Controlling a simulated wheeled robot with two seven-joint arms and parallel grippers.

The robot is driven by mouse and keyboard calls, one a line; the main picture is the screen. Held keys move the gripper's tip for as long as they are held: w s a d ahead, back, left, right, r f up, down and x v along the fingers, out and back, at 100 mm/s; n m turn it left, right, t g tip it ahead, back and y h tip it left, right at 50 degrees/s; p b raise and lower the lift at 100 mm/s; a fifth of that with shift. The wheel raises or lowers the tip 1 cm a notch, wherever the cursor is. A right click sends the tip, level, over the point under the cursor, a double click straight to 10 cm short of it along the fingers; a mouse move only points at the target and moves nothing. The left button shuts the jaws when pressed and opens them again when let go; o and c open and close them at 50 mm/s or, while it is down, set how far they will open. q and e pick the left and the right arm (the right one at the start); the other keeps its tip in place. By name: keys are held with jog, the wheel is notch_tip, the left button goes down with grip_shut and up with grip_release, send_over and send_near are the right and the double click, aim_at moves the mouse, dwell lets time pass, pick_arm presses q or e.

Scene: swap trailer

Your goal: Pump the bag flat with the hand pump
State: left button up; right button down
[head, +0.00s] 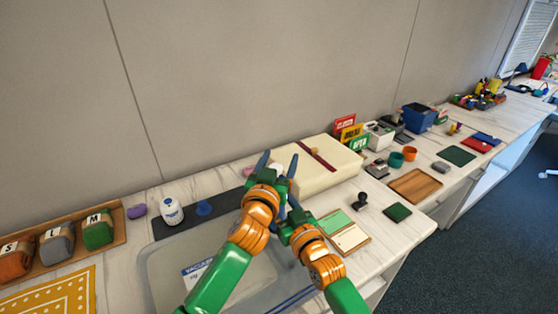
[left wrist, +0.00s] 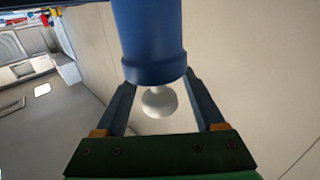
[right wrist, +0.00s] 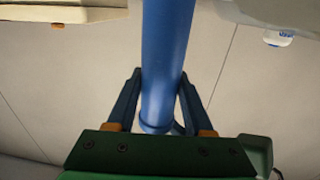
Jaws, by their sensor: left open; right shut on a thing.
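The hand pump is a blue tube with a round pale knob. In the right wrist view the blue tube (right wrist: 168,55) stands between the fingers of my right gripper (right wrist: 157,85), which is shut on it. My left gripper (head: 278,160) is open, its fingers either side of the knob (left wrist: 160,101) and the wider blue end (left wrist: 150,45) in the left wrist view. In the head view the arms hide most of the pump. The translucent grey bag (head: 165,268) lies on the counter below, with a white label (head: 193,271); my arms cover part of it. I cannot see the pump's lower end.
A white bottle (head: 172,212) and a blue disc-like piece (head: 204,208) stand on a dark mat behind the bag. A cream bundle with a maroon strap (head: 328,164) lies behind my grippers. A tray (head: 122,237) of rolled cloths is at left, a green-and-cream booklet (head: 350,238) at right.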

pick_arm(q)
jog(key=shift+c, duration=0.3)
grip_shut()
dwell(1.1)
